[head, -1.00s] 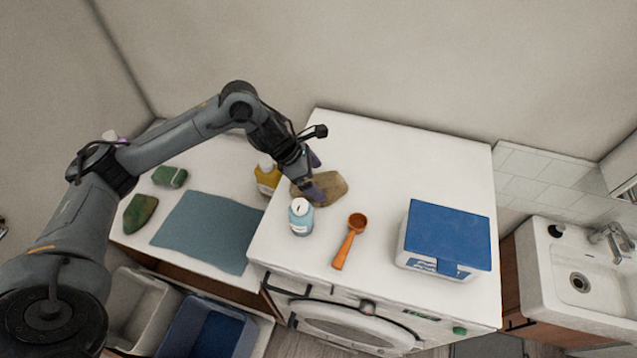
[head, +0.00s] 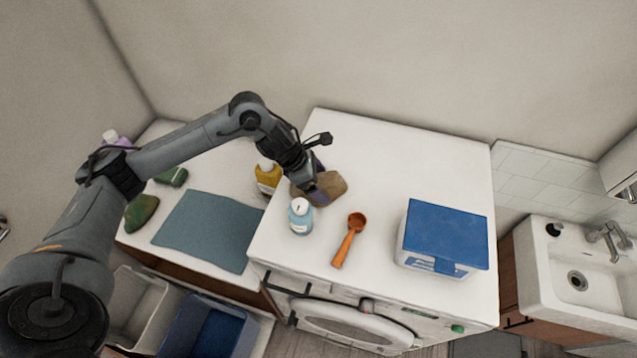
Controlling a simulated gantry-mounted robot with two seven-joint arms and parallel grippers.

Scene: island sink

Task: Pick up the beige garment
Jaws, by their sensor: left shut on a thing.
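The beige garment (head: 331,187) is a small crumpled bundle on the white top of the washing machine, toward its left edge. My left gripper (head: 318,186) comes down on it from the upper left and is shut on it, with purple fingertips against the cloth. Part of the garment is hidden behind the fingers. The garment still appears to be at the level of the machine top; I cannot tell whether it is clear of it. My right gripper is not in view.
An orange scoop (head: 349,240) and a blue-lidded box (head: 446,238) are on the machine top. A teal cloth (head: 209,230) lies on the left counter. The back of the machine top is clear.

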